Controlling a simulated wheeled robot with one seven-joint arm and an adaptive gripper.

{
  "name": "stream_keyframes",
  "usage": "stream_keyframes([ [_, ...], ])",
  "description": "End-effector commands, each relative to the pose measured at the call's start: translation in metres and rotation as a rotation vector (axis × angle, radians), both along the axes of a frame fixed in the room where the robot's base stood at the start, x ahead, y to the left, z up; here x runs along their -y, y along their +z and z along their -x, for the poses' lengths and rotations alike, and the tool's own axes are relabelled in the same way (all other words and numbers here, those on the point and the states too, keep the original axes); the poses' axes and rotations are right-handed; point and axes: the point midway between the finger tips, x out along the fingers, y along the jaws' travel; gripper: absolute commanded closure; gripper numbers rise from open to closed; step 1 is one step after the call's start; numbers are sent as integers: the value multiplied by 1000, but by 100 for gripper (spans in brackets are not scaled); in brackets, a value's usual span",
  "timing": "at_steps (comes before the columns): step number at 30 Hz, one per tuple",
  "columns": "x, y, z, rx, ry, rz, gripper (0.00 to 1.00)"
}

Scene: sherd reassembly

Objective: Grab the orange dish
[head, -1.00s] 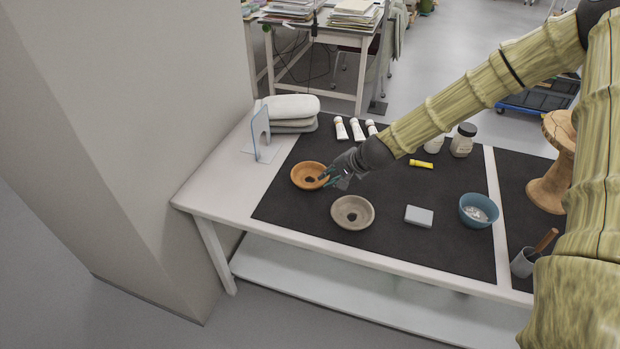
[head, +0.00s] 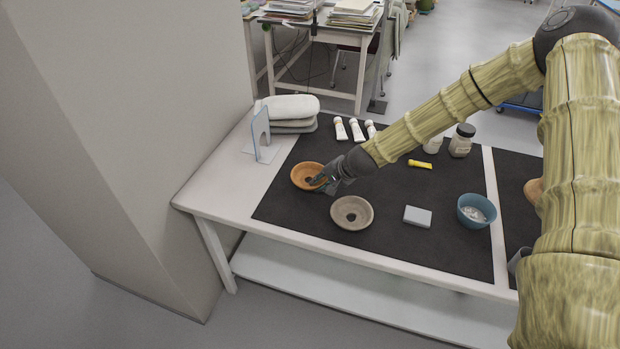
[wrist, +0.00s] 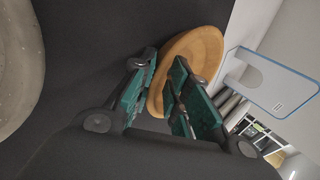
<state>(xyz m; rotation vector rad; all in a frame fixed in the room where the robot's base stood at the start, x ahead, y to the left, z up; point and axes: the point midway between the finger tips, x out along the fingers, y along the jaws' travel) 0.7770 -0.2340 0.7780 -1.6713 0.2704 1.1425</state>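The orange dish (head: 304,177) is a round, shallow bowl with a dark spot in its middle, on the dark mat at the left. In the wrist view the dish (wrist: 205,48) appears tilted, just beyond my fingers. My gripper (head: 323,183) is at the dish's right side, over its near right rim. In the wrist view my gripper (wrist: 165,65) has its two green-padded fingers apart. The right finger overlaps the dish and the left finger is beside its edge, with part of the rim between them. Whether either finger touches it I cannot tell.
A grey dish (head: 352,213) lies close by, right and in front. A grey block (head: 417,216) and a blue bowl (head: 477,210) are to the right. The front left mat is bare.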

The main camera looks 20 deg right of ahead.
Motion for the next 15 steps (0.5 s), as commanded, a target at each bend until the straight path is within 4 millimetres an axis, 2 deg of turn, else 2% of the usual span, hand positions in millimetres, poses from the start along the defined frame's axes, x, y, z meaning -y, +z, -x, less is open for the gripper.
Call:
stream_keyframes([
  [7,-1,-1,0,0,0,0,83],
  [8,-1,-1,-1,0,0,0,85],
  [10,0,-1,-1,0,0,0,97],
  [11,-1,-1,0,0,0,0,100],
  [15,0,-1,0,0,1,-1,100],
])
